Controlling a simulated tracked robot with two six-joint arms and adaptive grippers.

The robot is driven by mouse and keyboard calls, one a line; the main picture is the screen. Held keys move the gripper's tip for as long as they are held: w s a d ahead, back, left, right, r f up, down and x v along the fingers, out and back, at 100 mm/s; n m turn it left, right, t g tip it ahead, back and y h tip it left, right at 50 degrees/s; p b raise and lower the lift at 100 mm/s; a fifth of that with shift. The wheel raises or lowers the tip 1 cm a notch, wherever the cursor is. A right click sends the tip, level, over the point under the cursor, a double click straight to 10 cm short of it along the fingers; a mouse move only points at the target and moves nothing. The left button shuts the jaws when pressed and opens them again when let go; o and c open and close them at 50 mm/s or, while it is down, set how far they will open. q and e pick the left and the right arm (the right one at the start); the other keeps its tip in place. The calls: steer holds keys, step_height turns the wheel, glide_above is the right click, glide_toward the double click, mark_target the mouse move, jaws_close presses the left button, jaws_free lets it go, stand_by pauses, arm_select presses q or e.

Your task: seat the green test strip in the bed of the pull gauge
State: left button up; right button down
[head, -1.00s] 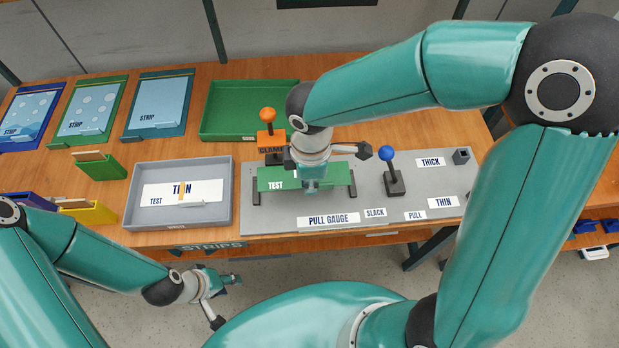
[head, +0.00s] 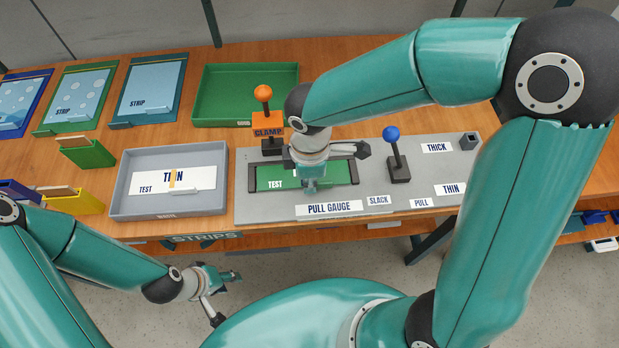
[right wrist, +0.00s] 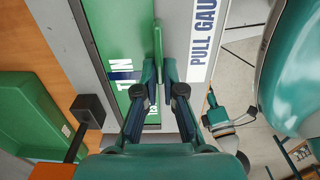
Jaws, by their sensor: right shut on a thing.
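The green test strip (head: 272,179), marked TEST, lies flat between the two dark end bars of the pull gauge (head: 405,205) bed in the head view. In the right wrist view the strip (right wrist: 118,60) shows a THIN label and an upright green tab (right wrist: 157,45). My right gripper (head: 309,185) is over the middle of the strip and hides part of it. In the right wrist view its fingers (right wrist: 159,82) are shut on the tab. Whether the strip touches the bed floor is hidden. My left gripper (head: 232,277) hangs in front of the table, its fingers too small to read.
The orange-knobbed clamp (head: 264,122) stands behind the bed. A blue-knobbed lever (head: 394,155) stands to its right. A grey tray (head: 122,207) holding a white TEST THIN piece is at the left. An empty green tray (head: 208,100) is behind.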

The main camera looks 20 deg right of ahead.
steer(key=shift+f, duration=0.25)
stand_by(0.3)
steer(key=c, duration=1.2)
jaws_free()
steer(key=shift+s+a+r+p, duration=0.1)
steer(key=shift+s+r+p, duration=0.15)
steer(key=shift+r+p, duration=0.5)
steer(key=shift+s+a+r+p, duration=0.1)
steer(key=shift+s+r+p, duration=0.2)
steer(key=shift+r, duration=0.75)
steer(key=s+a+r+p, duration=0.1)
steer(key=s+a+r, duration=0.1)
steer(key=s, duration=0.5)
steer(key=shift+s+r, duration=0.3)
steer(key=shift+r, duration=0.15)
